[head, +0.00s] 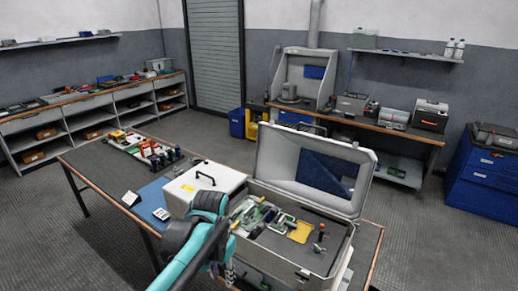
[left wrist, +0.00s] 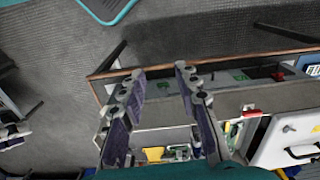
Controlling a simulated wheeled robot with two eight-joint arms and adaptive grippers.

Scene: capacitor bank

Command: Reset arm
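My left arm (head: 188,262), teal and black, comes up from the bottom of the head view in front of the worktable. My left gripper (left wrist: 160,73) shows in the left wrist view with its two dark fingers spread apart and nothing between them. It is above the area of the table and the open case; its exact height is unclear. In the head view the arm mostly hides the gripper. My right gripper is in neither view.
An open grey case (head: 336,259) with a raised lid (head: 270,160) holds tools and parts on the worktable (head: 84,172). A white box (head: 203,180) with a black handle stands beside it. A blue mat (head: 152,197) and several parts lie left. Open floor (head: 75,235) lies left of the table.

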